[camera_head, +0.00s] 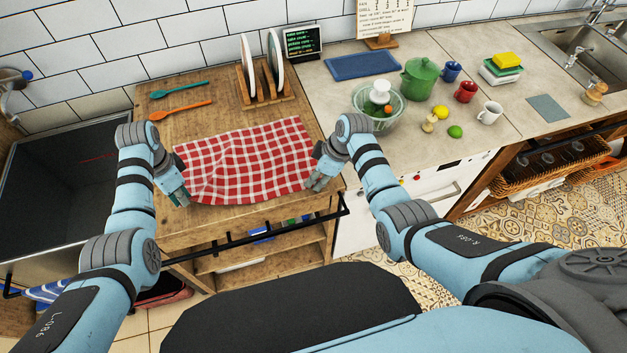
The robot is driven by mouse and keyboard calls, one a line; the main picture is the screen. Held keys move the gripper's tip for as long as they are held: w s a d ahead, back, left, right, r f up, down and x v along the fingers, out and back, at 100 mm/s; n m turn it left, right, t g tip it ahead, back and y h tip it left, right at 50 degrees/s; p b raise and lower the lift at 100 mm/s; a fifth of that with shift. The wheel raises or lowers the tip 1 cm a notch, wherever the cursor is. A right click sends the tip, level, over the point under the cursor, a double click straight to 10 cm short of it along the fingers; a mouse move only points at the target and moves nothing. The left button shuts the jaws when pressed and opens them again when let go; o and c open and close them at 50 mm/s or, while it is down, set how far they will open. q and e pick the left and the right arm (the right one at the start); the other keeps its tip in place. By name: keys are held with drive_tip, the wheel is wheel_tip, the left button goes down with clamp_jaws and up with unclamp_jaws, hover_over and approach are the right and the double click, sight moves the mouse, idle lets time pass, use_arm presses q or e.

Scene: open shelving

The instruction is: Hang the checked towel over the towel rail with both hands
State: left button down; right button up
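The red and white checked towel (245,160) lies spread and slightly rippled on the wooden worktop. Its near edge is close to the worktop's front edge. The black towel rail (255,235) runs along the front of the wooden unit, below the towel, and its middle is bare. My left gripper (180,198) points down at the towel's near left corner. My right gripper (316,184) points down at its near right corner. Both fingertips are small and partly hidden, so I cannot tell whether either grips the cloth.
A glass bowl (372,112), green pot (420,78), mugs and fruit are on the right counter. A dark basin (60,180) is at left. Open shelves lie below the rail.

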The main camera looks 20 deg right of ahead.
drive_tip(key=c, duration=0.3)
use_arm(q)
drive_tip(key=shift+w+f, duration=0.1)
drive_tip(key=shift+w, duration=0.05)
use_arm(e)
drive_tip(key=shift+w+d+f, duration=0.1)
drive_tip(key=shift+w, duration=0.1)
clamp_jaws()
wheel_tip(320, 180, up, 5)
drive_tip(key=shift+r, duration=0.1)
drive_tip(key=o, duration=1.1)
unclamp_jaws()
drive_tip(key=shift+c, duration=0.2)
use_arm(q)
drive_tip(key=c, duration=1.8)
unclamp_jaws()
